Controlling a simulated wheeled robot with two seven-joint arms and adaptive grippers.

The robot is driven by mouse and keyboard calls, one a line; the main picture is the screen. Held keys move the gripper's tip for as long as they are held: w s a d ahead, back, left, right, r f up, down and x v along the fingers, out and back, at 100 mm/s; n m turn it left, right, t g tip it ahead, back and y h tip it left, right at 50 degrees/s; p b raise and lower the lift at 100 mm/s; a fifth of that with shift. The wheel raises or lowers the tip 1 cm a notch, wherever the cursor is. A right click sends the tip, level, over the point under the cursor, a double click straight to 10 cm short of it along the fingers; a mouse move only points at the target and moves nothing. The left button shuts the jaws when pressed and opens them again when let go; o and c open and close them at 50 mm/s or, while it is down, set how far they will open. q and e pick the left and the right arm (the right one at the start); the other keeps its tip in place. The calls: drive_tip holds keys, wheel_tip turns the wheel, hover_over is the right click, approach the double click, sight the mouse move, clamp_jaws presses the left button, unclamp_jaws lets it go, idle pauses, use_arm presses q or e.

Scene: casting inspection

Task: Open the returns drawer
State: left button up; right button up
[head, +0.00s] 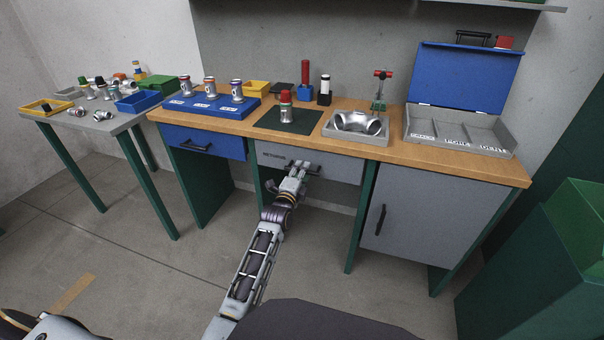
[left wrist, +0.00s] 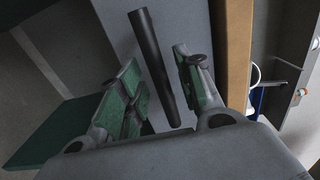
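The returns drawer (head: 335,168) is a grey front under the wooden bench top, labelled RETURNS, and looks closed. Its dark bar handle (head: 314,170) is partly hidden by my left gripper (head: 297,172). In the left wrist view the handle (left wrist: 151,50) runs between the two green-padded fingers of my left gripper (left wrist: 160,78). The fingers are apart, with a gap visible on each side of the bar. My right gripper is not in view.
A blue drawer (head: 205,143) is to the left and a grey cabinet door (head: 415,215) to the right. The bench top (head: 395,147) carries fittings, trays and an open blue-lidded case (head: 465,75). The floor before the drawer is clear apart from my arm.

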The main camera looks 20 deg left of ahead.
use_arm(q)
drive_tip(key=shift+w, duration=0.25)
clamp_jaws()
idle(0.5)
